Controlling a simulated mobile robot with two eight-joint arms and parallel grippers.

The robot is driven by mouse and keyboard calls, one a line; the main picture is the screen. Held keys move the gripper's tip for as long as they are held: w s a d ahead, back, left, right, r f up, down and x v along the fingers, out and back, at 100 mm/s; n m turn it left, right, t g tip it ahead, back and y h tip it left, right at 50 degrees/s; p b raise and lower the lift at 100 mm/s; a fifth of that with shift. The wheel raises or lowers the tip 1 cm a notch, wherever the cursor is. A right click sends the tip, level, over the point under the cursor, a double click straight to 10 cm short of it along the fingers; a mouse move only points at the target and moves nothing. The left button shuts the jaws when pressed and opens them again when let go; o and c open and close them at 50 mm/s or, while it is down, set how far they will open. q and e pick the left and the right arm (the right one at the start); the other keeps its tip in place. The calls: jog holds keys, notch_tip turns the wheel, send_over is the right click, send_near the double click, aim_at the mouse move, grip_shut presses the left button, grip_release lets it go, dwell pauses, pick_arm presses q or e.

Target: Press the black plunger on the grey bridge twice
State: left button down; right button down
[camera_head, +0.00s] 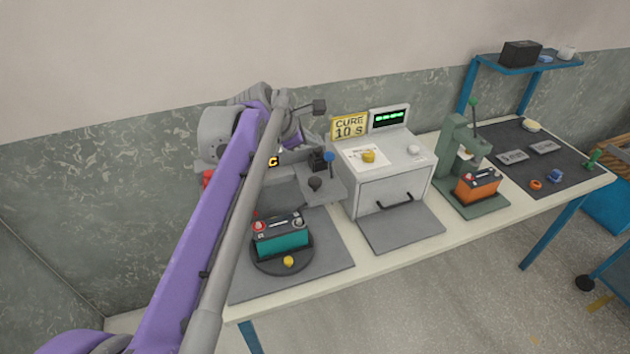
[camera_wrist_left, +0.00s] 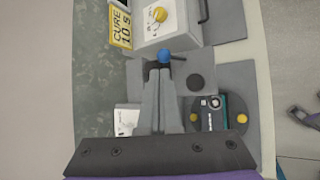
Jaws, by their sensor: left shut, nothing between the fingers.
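The grey bridge (camera_head: 325,191) stands over the grey plate at the left end of the bench, and shows in the wrist view too (camera_wrist_left: 208,73). The black plunger (camera_head: 315,184) has a round dark cap on the bridge; from above it is a black disc (camera_wrist_left: 196,83). My left gripper (camera_head: 318,160) is shut and empty, just behind and above the plunger, apart from it. In the wrist view its fingertips (camera_wrist_left: 159,70) are left of the plunger, close to a blue knob (camera_wrist_left: 165,55). My right gripper is not in view.
A teal battery (camera_head: 280,241) sits on a black turntable (camera_head: 256,265) in front of the bridge. The blue knob (camera_head: 329,157) stands beside my fingertips. A white cure box (camera_head: 390,190) is close on the right. A green press (camera_head: 458,150) with an orange battery is farther right.

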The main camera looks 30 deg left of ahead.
aim_at(315, 179)
pick_arm(q)
jog(key=shift+f, duration=0.2)
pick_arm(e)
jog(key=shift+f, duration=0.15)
